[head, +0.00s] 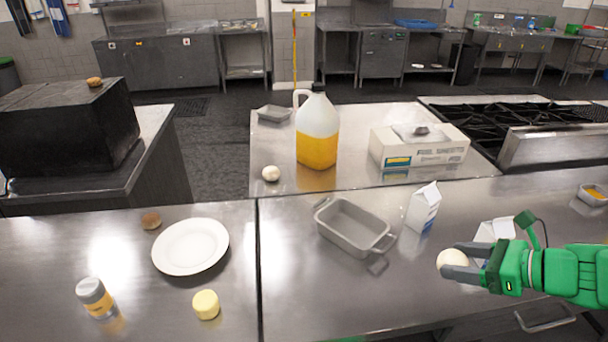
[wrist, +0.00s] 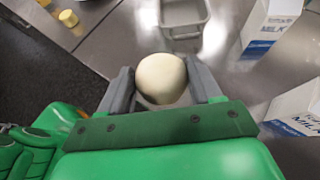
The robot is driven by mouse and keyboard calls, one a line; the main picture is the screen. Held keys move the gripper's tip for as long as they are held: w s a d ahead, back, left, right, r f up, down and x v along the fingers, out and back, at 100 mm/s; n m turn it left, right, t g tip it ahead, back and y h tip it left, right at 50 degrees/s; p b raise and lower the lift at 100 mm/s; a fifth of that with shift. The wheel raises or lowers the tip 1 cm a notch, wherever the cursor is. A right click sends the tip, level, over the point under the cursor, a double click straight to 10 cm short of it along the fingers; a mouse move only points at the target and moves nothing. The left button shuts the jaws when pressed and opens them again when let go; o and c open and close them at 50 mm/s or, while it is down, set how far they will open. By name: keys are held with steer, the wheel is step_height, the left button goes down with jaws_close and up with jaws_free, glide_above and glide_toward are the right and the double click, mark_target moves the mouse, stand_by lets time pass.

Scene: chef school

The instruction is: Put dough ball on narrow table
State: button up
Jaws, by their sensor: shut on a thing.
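My green gripper (head: 462,263) is at the right of the head view, with its grey fingers shut on a pale, round dough ball (head: 451,259). The dough ball also shows between both fingers in the wrist view (wrist: 161,78). It is held over or near the front edge of the steel counter; its exact height is hard to tell. A second whitish ball (head: 271,173) lies on the steel table behind, left of the oil jug. I cannot tell which surface is the narrow table.
A grey metal pan (head: 352,227) and a milk carton (head: 424,207) stand beside my gripper, with another carton (head: 494,230) behind it. A white plate (head: 190,246), a yellow piece (head: 206,304) and a shaker (head: 95,297) are at left. The oil jug (head: 317,130) and box (head: 418,147) stand behind.

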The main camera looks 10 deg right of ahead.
steer(key=w+a+n+g+y, duration=0.3)
steer(key=w+a+n+g, duration=0.25)
steer(key=w+a, duration=2.15)
steer(key=a+n+g+y, duration=0.1)
steer(key=a+n+g, duration=0.15)
steer(key=a, duration=1.85)
steer(key=s+a+n+g, duration=0.1)
steer(key=s+a, duration=0.3)
steer(key=a, duration=0.8)
steer(key=s+a+n+g, duration=0.1)
steer(key=s+a+n, duration=0.15)
steer(key=a, duration=0.85)
steer(key=shift+m, duration=0.35)
steer(key=w+a+f, duration=0.8)
steer(key=a, duration=0.1)
steer(key=shift+w+f, duration=0.25)
steer(key=shift+f, duration=0.05)
steer(key=shift+w+a+f, duration=0.45)
steer(key=shift+w+f, duration=0.05)
steer(key=shift+f, duration=1.6)
